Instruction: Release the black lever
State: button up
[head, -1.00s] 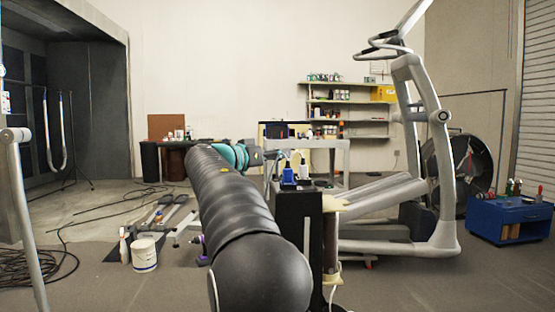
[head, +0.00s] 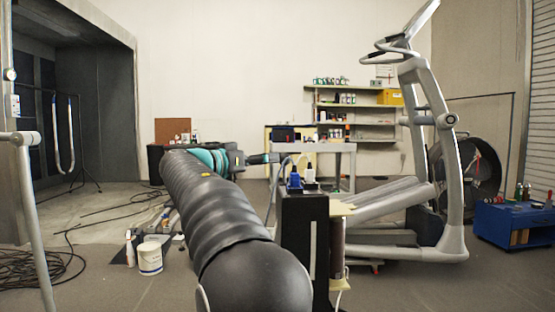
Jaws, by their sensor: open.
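My arm reaches forward from the bottom middle of the head view. Its teal-banded wrist bends to the right, and my gripper (head: 266,158) is a small dark shape at its end, in front of the grey work table (head: 318,149). It is open, and I see nothing held in it. I cannot pick out the black lever in this view; it may be hidden or too small. The grey elliptical machine (head: 436,130) stands to the right, apart from my gripper in the picture.
A blue cabinet (head: 510,224) and a large fan (head: 478,172) are at right. Shelves (head: 355,105) line the back wall.

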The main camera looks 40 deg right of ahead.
jog(key=a, duration=0.5)
jog(key=shift+s, duration=0.15)
dwell(0.3)
jog(key=s+a+f+n+t+y+p, duration=0.2)
jog(key=s+a+f+n+y, duration=0.5)
jog(key=s+a+f, duration=0.5)
jog(key=s+a+f+n+t+y+p, duration=0.2)
jog(key=s+a+f+n+y, duration=0.6)
jog(key=s+f, duration=0.9)
jog(key=a+f+t+y, duration=0.1)
jog(key=a+y, duration=0.2)
jog(key=a, duration=0.1)
jog(key=shift+s+a+f+p, duration=0.2)
jog(key=shift+s+p, duration=0.1)
jog(key=shift+p, duration=0.1)
